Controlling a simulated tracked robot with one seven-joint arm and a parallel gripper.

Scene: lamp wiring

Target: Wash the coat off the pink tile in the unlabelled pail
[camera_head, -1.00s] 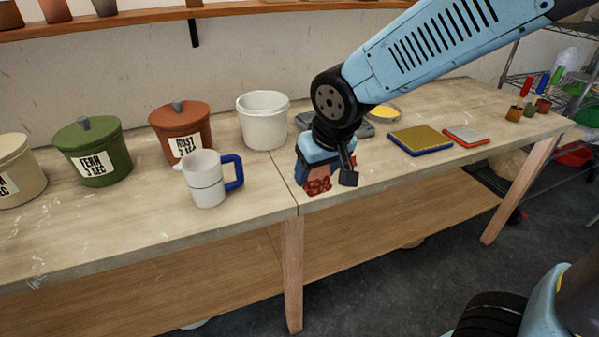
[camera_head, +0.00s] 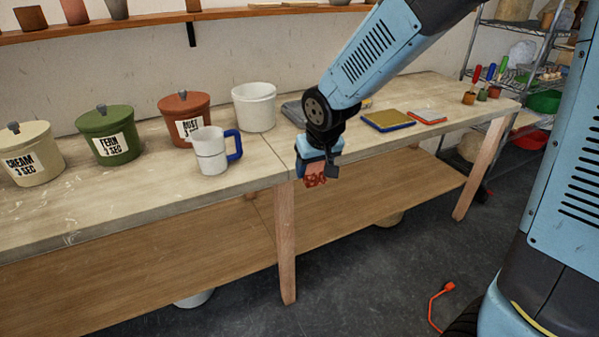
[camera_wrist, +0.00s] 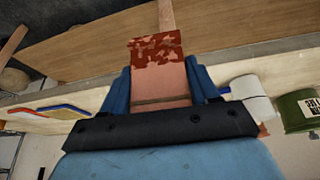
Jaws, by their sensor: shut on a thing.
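My gripper (camera_head: 318,172) is shut on the pink tile (camera_head: 315,181) and holds it just in front of the bench's front edge. In the wrist view the tile (camera_wrist: 162,85) sticks out between the blue fingers. Its outer end carries a patchy dark red coat (camera_wrist: 155,50), and a thin brown line crosses the bare pink part near the fingers. The unlabelled white pail (camera_head: 254,107) stands open on the bench, behind and left of my gripper. Its inside contents are hidden in the head view.
Lidded pails marked RUST (camera_head: 186,118), FERN (camera_head: 109,135) and CREAM (camera_head: 32,155) stand left on the bench. A white mug with a blue handle (camera_head: 211,152) stands in front of RUST. Yellow (camera_head: 388,121) and grey-red (camera_head: 427,117) flat pads lie right. An orange cord lies on the floor.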

